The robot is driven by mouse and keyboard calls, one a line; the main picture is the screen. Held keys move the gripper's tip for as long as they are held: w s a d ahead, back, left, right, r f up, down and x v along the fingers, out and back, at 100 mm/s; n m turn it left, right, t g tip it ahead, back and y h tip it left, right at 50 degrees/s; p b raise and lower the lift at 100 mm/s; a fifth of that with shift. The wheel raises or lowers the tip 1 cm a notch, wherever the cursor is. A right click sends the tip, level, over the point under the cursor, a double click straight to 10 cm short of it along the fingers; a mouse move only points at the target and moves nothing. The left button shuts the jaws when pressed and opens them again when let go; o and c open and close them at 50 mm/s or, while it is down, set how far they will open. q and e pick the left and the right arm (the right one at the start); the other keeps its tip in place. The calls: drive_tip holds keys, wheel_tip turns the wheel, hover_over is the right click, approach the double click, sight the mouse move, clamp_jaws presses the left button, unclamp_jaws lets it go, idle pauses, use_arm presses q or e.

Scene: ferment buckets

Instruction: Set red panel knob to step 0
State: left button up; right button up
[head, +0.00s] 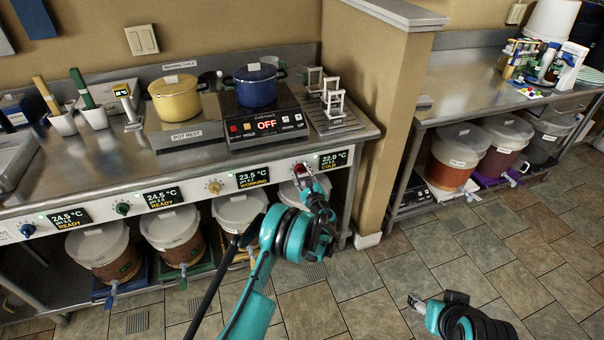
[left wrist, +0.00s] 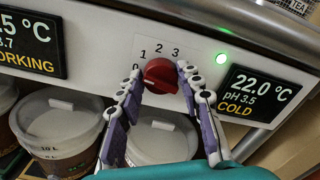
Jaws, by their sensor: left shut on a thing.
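The red knob (head: 300,168) is on the white panel front under the counter, left of the display reading 22.0 °C COLD. In the left wrist view the red knob (left wrist: 161,76) has the marks 0, 1, 2 and 3 around its left and top; its exact pointer direction is hard to read. My left gripper (head: 308,180) is shut on the knob, with one finger on each side in the left wrist view (left wrist: 160,78). My right gripper (head: 416,303) is low at the right over the tiled floor, away from the panel; its finger gap is unclear.
Other knobs in blue (head: 27,230), green (head: 122,209) and yellow (head: 214,187) line the panel (head: 90,220). A green light (left wrist: 222,58) glows right of the red knob. Lidded buckets (head: 170,228) stand below. A wall pillar (head: 385,110) rises at the right.

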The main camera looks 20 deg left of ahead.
use_arm(q)
drive_tip(key=shift+n, duration=0.9)
drive_tip(key=o, duration=1.1)
drive_tip(key=shift+o, duration=0.2)
drive_tip(key=v, duration=1.2)
